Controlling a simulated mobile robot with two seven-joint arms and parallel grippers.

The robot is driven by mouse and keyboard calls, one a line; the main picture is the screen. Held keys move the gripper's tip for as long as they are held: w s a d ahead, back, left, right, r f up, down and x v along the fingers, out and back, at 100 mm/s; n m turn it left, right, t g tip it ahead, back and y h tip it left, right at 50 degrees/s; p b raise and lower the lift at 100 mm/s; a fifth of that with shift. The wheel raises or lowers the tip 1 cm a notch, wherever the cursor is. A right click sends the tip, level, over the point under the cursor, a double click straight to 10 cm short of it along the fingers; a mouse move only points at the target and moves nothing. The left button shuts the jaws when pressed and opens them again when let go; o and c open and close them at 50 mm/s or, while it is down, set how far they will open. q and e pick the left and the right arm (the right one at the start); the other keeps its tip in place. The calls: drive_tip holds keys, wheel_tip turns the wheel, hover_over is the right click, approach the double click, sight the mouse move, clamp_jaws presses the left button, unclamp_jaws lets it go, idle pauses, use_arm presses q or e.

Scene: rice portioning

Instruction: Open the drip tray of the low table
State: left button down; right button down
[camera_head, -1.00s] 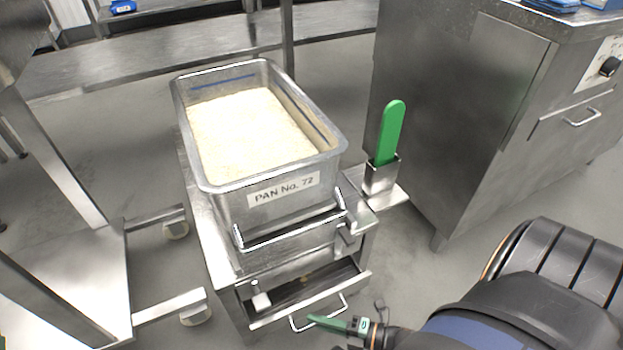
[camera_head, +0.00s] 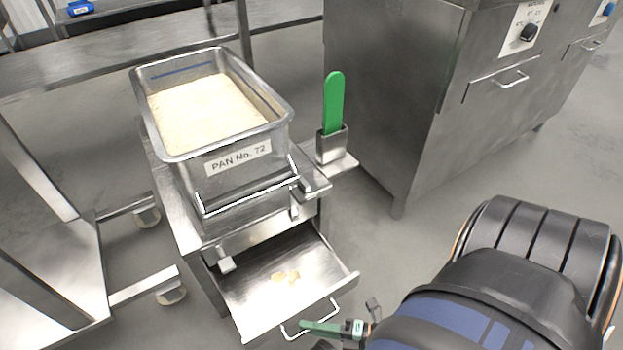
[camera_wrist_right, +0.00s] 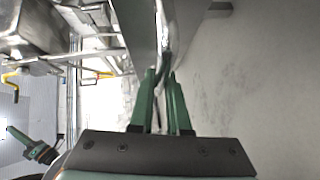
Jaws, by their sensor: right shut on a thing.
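The low table (camera_head: 159,184) carries a deep steel pan of rice (camera_head: 212,160) labelled "PAN No. 72". Its drip tray (camera_head: 262,283) is pulled well out at the front, and a small tan residue lies on the tray's floor. The tray's wire handle (camera_head: 331,306) sticks out at the front. My right gripper (camera_head: 307,326), with green fingers, is shut on the handle. In the right wrist view the green fingers (camera_wrist_right: 162,88) are close together at the handle, next to the tray's front panel (camera_wrist_right: 138,35). My left gripper is not in the head view.
A green-handled tool (camera_head: 334,104) stands upright in a steel holder (camera_head: 332,147) right of the low table. A steel cabinet (camera_head: 400,120) stands at the right. A wheeled steel stand (camera_head: 135,288) is on the left. Bare floor lies in front of the cabinet.

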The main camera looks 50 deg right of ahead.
drive_tip(key=shift+s, duration=0.25)
drive_tip(key=c, duration=0.9)
unclamp_jaws()
drive_tip(key=v, duration=1.2)
drive_tip(key=shift+s+d+p, duration=0.2)
drive_tip(key=shift+p, duration=0.2)
